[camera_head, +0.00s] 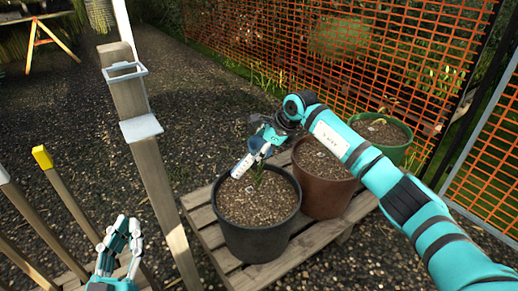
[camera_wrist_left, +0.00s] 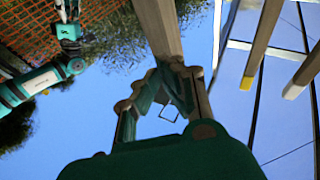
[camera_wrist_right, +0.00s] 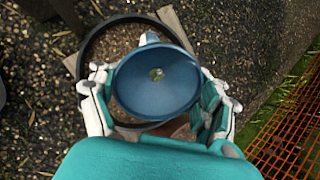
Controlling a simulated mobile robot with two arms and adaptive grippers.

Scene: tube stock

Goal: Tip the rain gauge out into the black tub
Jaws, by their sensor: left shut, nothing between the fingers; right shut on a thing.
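The rain gauge shows as a blue funnel-shaped piece (camera_wrist_right: 156,82) in the right wrist view, its round mouth towards the camera. My right gripper (camera_wrist_right: 160,105) is shut on it, with fingers on both sides. In the head view the gauge (camera_head: 256,147) is partly hidden by the right gripper (camera_head: 254,155), above the black tub (camera_head: 262,242). The tub holds brown gravel-like material and a small green plant; its rim (camera_wrist_right: 88,45) shows behind the gauge. I cannot tell the gauge's exact tilt. My left gripper (camera_head: 129,224) is shut and empty, low at the left.
A wooden post (camera_head: 160,185) with a pale ring bracket (camera_head: 124,72) and small shelf (camera_head: 141,128) stands left of the tub. Orange mesh fencing (camera_head: 345,45) is behind.

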